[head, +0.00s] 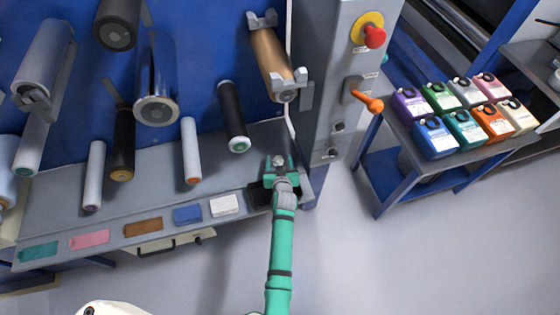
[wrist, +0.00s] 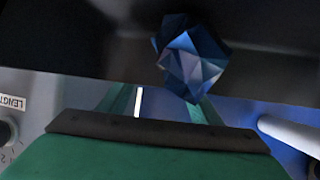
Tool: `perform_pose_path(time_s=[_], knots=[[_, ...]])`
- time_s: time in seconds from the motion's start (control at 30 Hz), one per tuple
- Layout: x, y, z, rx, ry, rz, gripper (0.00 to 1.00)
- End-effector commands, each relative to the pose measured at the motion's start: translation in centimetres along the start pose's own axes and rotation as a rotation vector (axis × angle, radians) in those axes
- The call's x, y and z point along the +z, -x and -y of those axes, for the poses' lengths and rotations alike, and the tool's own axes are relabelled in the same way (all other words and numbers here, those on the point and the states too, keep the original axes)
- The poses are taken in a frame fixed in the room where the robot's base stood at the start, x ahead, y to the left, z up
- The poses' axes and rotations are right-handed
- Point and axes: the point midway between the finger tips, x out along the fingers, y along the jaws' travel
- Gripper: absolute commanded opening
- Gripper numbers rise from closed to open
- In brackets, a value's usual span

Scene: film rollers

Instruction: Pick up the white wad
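A crumpled, faceted wad (wrist: 190,58) shows in the wrist view, above the right finger and against a dark surface. Its facets look blue to pale grey-violet in this light, so I cannot confirm that it is white. My gripper (wrist: 165,103) has two green fingers standing apart, with a gap between them. The wad overlaps the right finger's end, and I cannot tell whether they touch. In the head view my gripper (head: 281,168) is over the right end of the grey shelf, and I cannot make out the wad there.
Teal, pink, brown, blue, white (head: 224,205) and black (head: 258,196) pads line the front edge of the grey shelf (head: 75,195). Rollers stand behind them, including a black one (head: 232,115). A grey post (head: 330,95) rises to the right. Several jugs (head: 437,138) stand on a side table.

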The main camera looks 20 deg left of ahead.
Motion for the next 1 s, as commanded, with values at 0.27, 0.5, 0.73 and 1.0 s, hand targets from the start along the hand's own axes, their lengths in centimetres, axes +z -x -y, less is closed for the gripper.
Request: perform_pose_path(time_s=[0.27,0.5,0.73,1.0], knots=[[0.0,0.0,-0.3,0.003,-0.001,0.000,0.19],[0.0,0.1,-0.6,0.007,-0.003,0.000,0.18],[-1.1,0.6,-0.6,0.007,-0.004,-0.001,0.18],[-4.1,4.0,0.8,0.005,-0.002,-0.002,0.18]])
